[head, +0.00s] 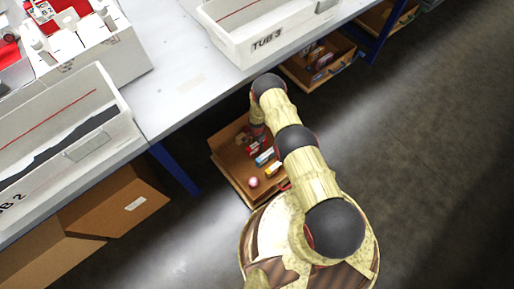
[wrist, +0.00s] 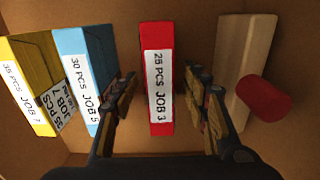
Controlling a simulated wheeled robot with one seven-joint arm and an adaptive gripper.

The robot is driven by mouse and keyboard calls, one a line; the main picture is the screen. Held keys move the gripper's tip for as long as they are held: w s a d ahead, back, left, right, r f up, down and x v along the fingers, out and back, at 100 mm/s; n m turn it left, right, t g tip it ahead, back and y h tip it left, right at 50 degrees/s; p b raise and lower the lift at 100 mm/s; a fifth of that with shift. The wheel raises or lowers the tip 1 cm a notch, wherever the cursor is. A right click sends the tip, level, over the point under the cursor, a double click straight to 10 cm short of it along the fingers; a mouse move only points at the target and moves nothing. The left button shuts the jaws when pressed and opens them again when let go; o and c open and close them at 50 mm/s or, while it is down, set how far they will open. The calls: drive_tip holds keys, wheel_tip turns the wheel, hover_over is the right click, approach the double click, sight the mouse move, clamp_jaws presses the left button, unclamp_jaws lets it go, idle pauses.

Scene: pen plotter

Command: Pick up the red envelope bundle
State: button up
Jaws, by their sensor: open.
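The red envelope bundle (wrist: 157,32) stands in a cardboard box in the wrist view, with a white label reading "25 PCS JOB 3". My gripper (wrist: 168,85) is open, with one finger on each side of the red bundle. A gap shows between each finger and the bundle. In the head view my arm reaches down to the box on the floor and hides part of it; I cannot make out the gripper there.
A blue bundle (wrist: 85,45) and a yellow bundle (wrist: 22,75) stand left of the red one. A pale block (wrist: 243,65) and a red cylinder (wrist: 264,98) are to the right. The cardboard box (head: 226,158) is below the table edge (head: 185,95), beside a blue table leg (head: 176,170).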

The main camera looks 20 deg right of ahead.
drive_tip(key=c, duration=1.2)
clamp_jaws()
